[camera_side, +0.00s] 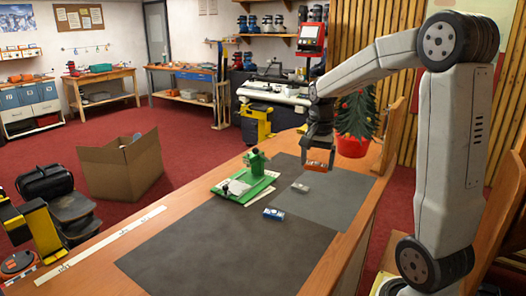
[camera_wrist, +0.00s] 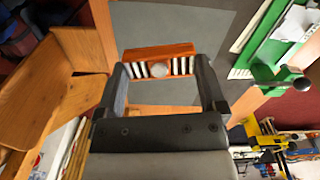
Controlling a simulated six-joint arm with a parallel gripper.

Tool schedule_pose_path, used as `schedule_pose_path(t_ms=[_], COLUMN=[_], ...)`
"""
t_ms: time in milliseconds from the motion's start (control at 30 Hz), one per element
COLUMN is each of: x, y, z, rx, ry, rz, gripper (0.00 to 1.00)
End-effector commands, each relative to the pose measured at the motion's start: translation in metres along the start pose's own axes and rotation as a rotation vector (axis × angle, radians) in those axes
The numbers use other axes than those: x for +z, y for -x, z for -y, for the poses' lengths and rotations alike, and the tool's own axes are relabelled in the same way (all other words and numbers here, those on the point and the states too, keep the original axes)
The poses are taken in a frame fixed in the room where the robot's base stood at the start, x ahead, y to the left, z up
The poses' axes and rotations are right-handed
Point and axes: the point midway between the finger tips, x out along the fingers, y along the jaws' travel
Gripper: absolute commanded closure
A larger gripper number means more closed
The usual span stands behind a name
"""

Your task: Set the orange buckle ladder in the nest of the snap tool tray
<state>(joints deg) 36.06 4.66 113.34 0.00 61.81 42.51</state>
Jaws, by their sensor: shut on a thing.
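The orange buckle ladder (camera_side: 319,166) is a small orange block with a row of silver bars and a round pale disc, best seen in the wrist view (camera_wrist: 158,61). My gripper (camera_side: 318,160) is shut on it, with one dark finger at each end in the wrist view (camera_wrist: 160,75). It is held in the air above the far right part of the bench. A green tray (camera_side: 232,195), carrying a green upright tool and pale and black parts, stands to its left; I take it for the snap tool tray. It also shows in the wrist view (camera_wrist: 262,37). I cannot make out its nest.
A blue buckle-like piece (camera_side: 274,214) and a grey one (camera_side: 300,187) lie on the dark mats near the tray. A white ruler strip (camera_side: 100,245) lies along the left bench edge. The front mat (camera_side: 215,250) is mostly clear.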

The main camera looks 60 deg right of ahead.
Motion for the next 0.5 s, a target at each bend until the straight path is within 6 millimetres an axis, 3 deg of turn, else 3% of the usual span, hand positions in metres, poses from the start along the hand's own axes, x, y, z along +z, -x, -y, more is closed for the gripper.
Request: schedule_pose_path(t_ms=[267,500], x=[-0.016,-0.036], y=[0.006,0.015], z=[0.024,0.058], rx=[0.002,0.003], ry=[-0.011,-0.029], rz=[0.003,0.003], gripper=[0.79,0.79])
